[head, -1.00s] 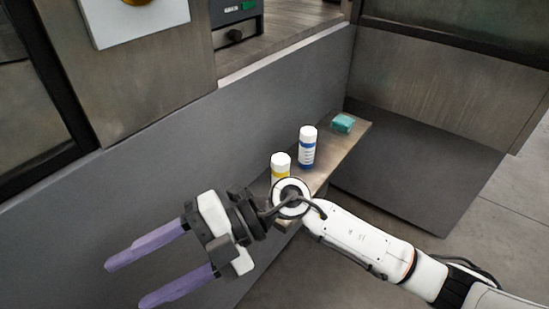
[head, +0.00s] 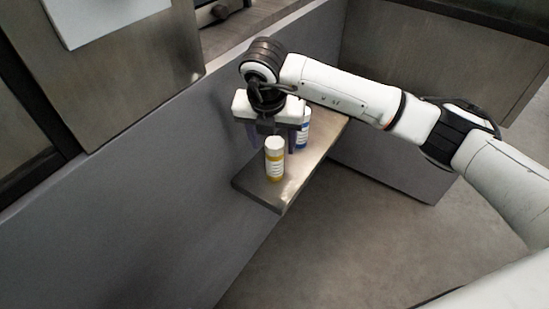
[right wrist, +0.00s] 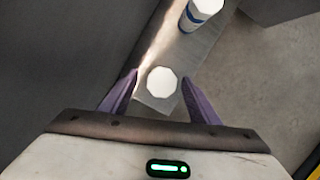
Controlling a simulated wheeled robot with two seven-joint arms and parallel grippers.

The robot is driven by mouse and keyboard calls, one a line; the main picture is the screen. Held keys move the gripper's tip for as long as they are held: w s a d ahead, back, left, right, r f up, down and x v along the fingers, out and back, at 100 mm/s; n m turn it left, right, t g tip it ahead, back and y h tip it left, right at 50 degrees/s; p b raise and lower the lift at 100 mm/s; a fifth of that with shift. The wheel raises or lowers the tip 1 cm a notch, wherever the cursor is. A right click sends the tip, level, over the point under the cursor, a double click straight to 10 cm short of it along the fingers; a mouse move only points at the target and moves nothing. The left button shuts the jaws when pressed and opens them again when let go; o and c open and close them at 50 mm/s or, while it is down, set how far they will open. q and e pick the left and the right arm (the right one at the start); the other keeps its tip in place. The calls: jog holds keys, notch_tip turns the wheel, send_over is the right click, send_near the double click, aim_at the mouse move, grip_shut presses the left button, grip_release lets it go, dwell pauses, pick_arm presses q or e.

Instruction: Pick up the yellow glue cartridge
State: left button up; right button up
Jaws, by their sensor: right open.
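The yellow glue cartridge (head: 274,160), white-capped with a yellow band, stands upright on the narrow shelf (head: 262,197). In the right wrist view its white cap (right wrist: 162,80) shows from above, between and slightly beyond the tips of the purple fingers. My right gripper (head: 272,150) points down, open and empty, just behind the cartridge in the head view; it also shows in the right wrist view (right wrist: 163,85). I cannot tell whether a finger touches the cartridge. My left gripper is not in view.
A blue-banded cartridge (head: 303,130) stands farther along the shelf, partly hidden by my gripper in the head view; it also shows in the right wrist view (right wrist: 200,12). A grey wall panel (head: 170,190) runs along the shelf's left side. The near shelf end is clear.

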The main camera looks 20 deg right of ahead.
jog(key=x, duration=0.4)
jog(key=shift+s+d, duration=0.1)
jog(key=shift+d, duration=0.05)
jog(key=shift+w+f, duration=0.2)
jog(key=shift+f, duration=0.35)
jog(key=shift+r, duration=0.1)
jog(key=c, duration=1.3)
